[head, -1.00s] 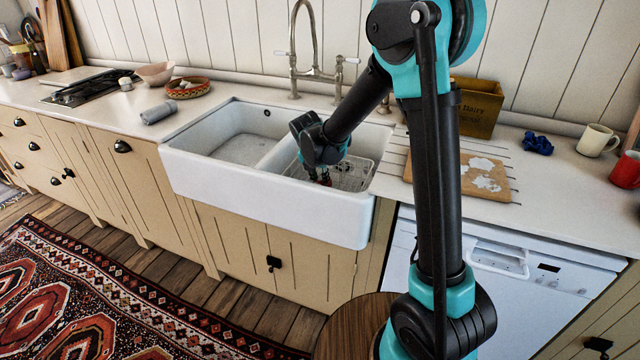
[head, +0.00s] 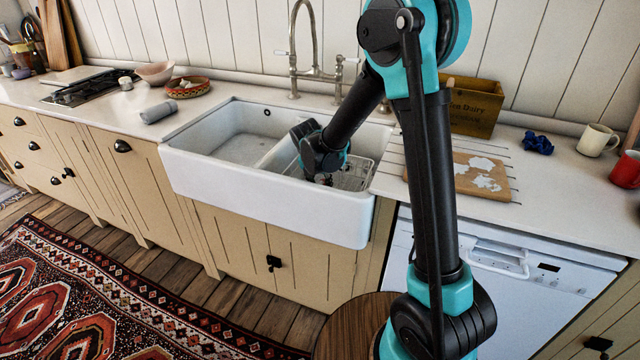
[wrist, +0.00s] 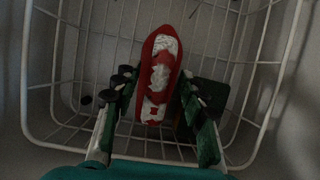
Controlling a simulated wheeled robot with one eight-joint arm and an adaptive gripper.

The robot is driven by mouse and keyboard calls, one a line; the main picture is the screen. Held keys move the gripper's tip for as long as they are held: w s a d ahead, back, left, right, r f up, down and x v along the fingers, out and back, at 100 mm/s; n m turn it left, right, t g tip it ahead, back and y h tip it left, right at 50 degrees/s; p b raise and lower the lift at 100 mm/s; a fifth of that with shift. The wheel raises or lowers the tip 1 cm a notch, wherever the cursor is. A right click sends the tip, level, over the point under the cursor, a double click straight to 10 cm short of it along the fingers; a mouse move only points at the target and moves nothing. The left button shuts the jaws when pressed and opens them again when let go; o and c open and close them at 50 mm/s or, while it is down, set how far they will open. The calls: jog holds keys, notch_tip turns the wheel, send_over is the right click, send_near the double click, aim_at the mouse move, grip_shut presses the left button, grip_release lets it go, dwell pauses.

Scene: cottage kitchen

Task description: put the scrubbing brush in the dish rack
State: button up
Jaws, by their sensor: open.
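The scrubbing brush (wrist: 160,75), red with white bristles showing, is inside the white wire dish rack (wrist: 262,62) in the wrist view. The rack (head: 358,177) sits in the right basin of the sink in the head view. My gripper (head: 326,179) is low over the rack's left part. In the wrist view my gripper (wrist: 158,112) is open, with one finger on each side of the brush's near end. I cannot tell whether a finger touches it. In the head view the brush is mostly hidden by my gripper.
A dark green flat item (wrist: 210,92) lies beside the right finger, partly hidden. The white double sink (head: 265,190) has a divider left of the rack and a tap (head: 313,72) behind. A wooden board (head: 482,178) lies on the counter to the right. The left basin looks empty.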

jog(key=v, duration=1.2)
